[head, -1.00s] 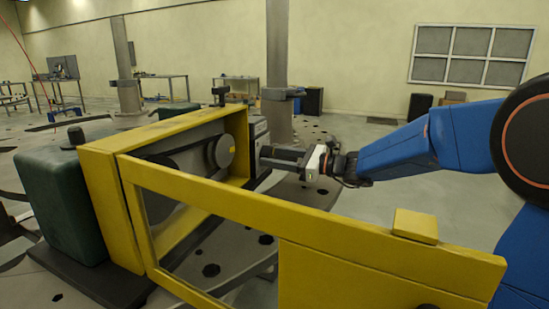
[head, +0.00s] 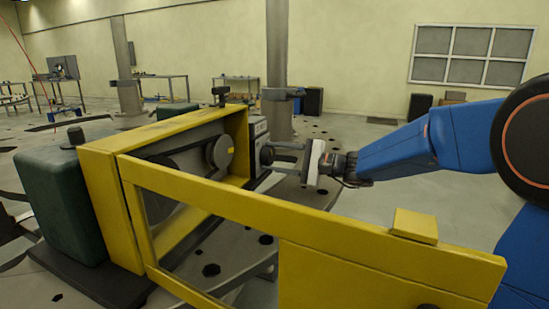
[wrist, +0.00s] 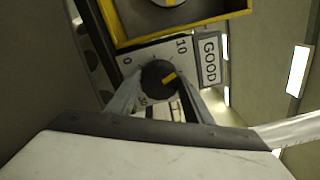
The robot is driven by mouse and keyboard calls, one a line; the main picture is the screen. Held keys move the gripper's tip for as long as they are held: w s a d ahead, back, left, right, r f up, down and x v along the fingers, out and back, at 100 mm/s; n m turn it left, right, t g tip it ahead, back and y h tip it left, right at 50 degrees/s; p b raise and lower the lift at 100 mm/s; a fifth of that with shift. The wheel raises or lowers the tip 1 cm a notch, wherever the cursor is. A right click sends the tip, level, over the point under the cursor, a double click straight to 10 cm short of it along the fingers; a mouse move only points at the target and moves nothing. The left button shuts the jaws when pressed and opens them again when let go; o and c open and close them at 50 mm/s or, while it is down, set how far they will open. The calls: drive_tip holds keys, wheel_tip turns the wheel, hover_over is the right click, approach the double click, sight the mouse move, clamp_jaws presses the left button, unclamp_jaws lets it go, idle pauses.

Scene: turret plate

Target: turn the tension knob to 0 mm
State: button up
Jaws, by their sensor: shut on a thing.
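The tension knob (wrist: 153,71) is a round black knob with a yellow pointer mark on its right side. It sits on a pale dial plate (wrist: 127,49). The 0 is at the upper left and the 10 at the upper right, so the mark is well away from the 0. In the head view the knob (head: 266,155) stands out from the right end of the yellow-framed machine. My gripper (head: 271,157) reaches it from the right, with one finger on each side. The wrist view also shows my gripper (wrist: 158,82) shut on the knob.
A yellow guard frame (head: 230,204), swung open, stands in front of the machine and below my arm. A dark green motor housing (head: 65,200) is at the left. Open floor lies behind my arm.

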drive_tip(key=n, duration=0.6)
drive_tip(key=shift+f+n, duration=0.1)
drive_tip(key=shift+n, duration=0.2)
drive_tip(key=n, duration=0.5)
idle(0.4)
drive_tip(key=o, duration=1)
drive_tip(key=shift+o, duration=0.2)
drive_tip(key=v, duration=1.7)
drive_tip(key=shift+s+d, duration=0.1)
drive_tip(key=shift+d, duration=0.15)
